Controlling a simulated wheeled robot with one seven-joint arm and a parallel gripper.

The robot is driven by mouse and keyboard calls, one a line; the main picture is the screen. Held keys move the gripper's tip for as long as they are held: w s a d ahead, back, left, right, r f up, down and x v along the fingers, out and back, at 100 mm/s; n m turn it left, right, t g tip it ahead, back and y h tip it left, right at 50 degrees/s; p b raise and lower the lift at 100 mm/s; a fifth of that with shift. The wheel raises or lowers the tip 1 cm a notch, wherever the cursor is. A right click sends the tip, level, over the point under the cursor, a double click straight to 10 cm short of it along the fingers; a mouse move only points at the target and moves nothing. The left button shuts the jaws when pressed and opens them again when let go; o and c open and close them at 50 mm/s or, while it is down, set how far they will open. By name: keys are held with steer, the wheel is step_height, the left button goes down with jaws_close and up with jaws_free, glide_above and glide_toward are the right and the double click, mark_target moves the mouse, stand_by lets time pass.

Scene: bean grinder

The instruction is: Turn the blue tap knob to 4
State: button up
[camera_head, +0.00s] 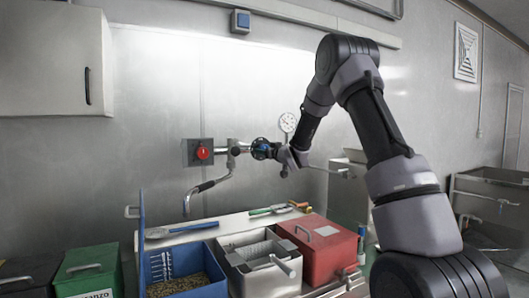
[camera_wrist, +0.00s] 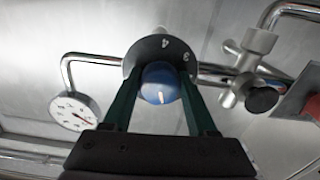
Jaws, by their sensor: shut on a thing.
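The blue tap knob (camera_wrist: 158,80) sits in front of a dark round dial (camera_wrist: 146,50) on the wall pipe. White numbers, which look like 4 and 3, show at the dial's upper right; the rest of the dial is hidden. A short white mark shows on the lower part of the knob's face; I cannot tell which number it points to. My gripper (camera_wrist: 159,92) is shut on the knob, one dark green finger on each side. In the head view the knob (camera_head: 261,148) is partly hidden by my gripper (camera_head: 277,152).
A pressure gauge (camera_head: 288,122) stands close by my gripper. To the left are a red knob (camera_head: 203,153) and a spout pipe (camera_head: 207,185). Below stand a blue bin (camera_head: 218,273), a grey bin (camera_head: 285,279) and a red box (camera_head: 325,257).

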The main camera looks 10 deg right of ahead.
steer(key=n, duration=1.4)
steer(key=shift+n, duration=0.4)
steer(key=n, duration=0.3)
steer(key=shift+n, duration=0.3)
steer(key=n, duration=0.3)
steer(key=shift+n, duration=0.3)
steer(key=n, duration=0.3)
steer(key=shift+n, duration=2.2)
